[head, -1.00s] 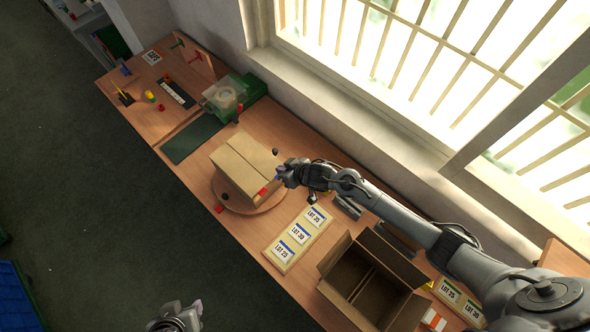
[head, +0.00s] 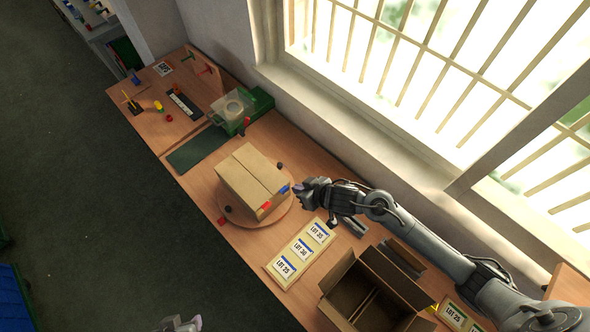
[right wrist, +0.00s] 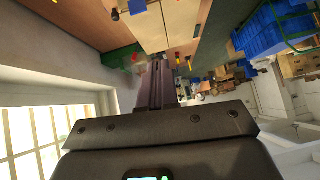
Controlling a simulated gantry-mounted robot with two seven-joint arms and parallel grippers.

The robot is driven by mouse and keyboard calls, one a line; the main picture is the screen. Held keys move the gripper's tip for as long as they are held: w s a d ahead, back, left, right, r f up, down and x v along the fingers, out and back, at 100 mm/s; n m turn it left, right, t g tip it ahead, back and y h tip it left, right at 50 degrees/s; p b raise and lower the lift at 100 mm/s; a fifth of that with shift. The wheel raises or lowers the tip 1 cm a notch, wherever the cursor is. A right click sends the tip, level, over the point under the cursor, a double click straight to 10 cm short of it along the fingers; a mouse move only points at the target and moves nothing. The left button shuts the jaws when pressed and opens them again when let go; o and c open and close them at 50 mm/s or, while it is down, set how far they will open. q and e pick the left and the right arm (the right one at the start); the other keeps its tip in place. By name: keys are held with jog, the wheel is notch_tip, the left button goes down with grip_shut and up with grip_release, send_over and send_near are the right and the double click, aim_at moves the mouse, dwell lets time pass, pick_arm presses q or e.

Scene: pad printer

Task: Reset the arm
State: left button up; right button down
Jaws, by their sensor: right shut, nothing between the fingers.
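My right gripper (head: 299,190) is shut and empty, just right of a closed cardboard box (head: 246,174). In the right wrist view its fingers (right wrist: 157,85) are together, with the box (right wrist: 147,30) beyond them. The box sits on a round wooden turntable (head: 283,215). A blue piece (head: 284,189) and a red piece (head: 265,206) show at the box's near right end. My left gripper (head: 182,324) shows only in part at the bottom edge; its jaws cannot be made out.
A label board (head: 271,267) with LOT cards lies in front of the turntable. An open cardboard box (head: 336,303) stands at the near right, under my right arm. A green pad printer (head: 258,103) and a dark green mat (head: 197,147) are farther back. The window wall bounds the right side.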

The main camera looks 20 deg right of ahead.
jog(key=s+a+f+m+g, duration=0.1)
jog(key=s+a+f, duration=0.1)
jog(key=s, duration=0.3)
jog(key=s+a+f+m, duration=0.1)
jog(key=s+a+f, duration=0.15)
jog(key=s, duration=0.35)
jog(key=s+d+r+g+h, duration=0.3)
jog(key=s+d+r, duration=0.5)
jog(key=s, duration=0.3)
jog(key=shift+d+r+n+g+h, duration=0.3)
jog(key=shift+d+r, duration=0.05)
jog(key=shift+r, duration=0.35)
